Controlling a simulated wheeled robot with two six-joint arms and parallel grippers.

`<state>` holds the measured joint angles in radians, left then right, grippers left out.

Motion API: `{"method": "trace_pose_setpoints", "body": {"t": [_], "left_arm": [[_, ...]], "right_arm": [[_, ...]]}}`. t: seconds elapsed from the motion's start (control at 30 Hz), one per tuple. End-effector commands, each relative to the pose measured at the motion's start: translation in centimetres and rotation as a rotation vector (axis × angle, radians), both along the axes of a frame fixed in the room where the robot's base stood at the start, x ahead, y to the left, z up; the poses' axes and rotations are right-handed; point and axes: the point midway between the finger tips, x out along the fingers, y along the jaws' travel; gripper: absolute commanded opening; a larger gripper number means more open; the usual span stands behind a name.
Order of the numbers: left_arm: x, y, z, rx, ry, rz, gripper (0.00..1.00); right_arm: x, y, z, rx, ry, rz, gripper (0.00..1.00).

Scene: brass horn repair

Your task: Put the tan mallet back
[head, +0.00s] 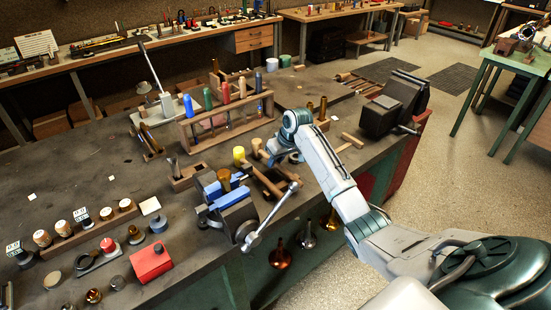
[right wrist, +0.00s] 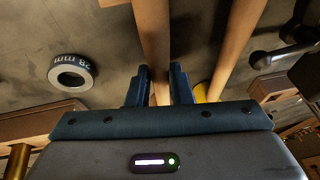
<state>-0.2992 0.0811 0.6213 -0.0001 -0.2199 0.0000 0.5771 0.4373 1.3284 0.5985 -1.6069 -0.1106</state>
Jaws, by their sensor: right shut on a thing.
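In the head view my right gripper (head: 274,155) is low over the bench, beside the blue vise. In the right wrist view its two dark fingers (right wrist: 159,88) are shut on a pale wooden handle (right wrist: 153,35), which appears to be the tan mallet's. A tan head (head: 257,147) shows just left of the gripper in the head view. A second wooden handle (right wrist: 236,48) runs close beside the held one. A yellow mallet head (head: 239,155) is near its left end in the head view. The gripper hides part of the held mallet. My left gripper is out of view.
The blue vise (head: 232,208) stands at the bench edge with its bar sticking out. A wooden rack of coloured handles (head: 213,136) stands behind. A ring marked 28 mm (right wrist: 72,73) lies near the fingers. The black machine (head: 394,104) is at right.

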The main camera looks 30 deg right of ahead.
Motion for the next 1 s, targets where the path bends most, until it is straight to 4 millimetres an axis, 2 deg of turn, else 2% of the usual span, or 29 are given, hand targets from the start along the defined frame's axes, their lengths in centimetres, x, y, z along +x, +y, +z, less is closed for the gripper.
{"method": "trace_pose_setpoints", "body": {"t": [0.27, 0.3, 0.4, 0.77, 0.87, 1.0], "left_arm": [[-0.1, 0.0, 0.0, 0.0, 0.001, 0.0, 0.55], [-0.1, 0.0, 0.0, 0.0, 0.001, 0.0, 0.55], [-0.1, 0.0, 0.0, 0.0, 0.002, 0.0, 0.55], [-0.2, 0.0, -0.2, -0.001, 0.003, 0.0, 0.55], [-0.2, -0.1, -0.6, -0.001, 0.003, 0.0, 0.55], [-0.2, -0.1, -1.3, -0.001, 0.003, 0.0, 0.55]], "right_arm": [[0.1, 0.0, 0.0, 0.0, -0.004, 0.0, 0.0], [0.1, 0.0, -0.2, 0.0, -0.002, 0.0, 0.23], [0.0, 0.0, -0.1, 0.0, -0.002, 0.0, 0.41], [0.0, -0.1, 0.3, -0.001, -0.004, 0.0, 0.41], [-0.4, -0.3, 1.4, 0.0, -0.005, 0.0, 0.41], [-1.3, -0.9, 4.1, -0.002, -0.007, 0.0, 0.41]]}}
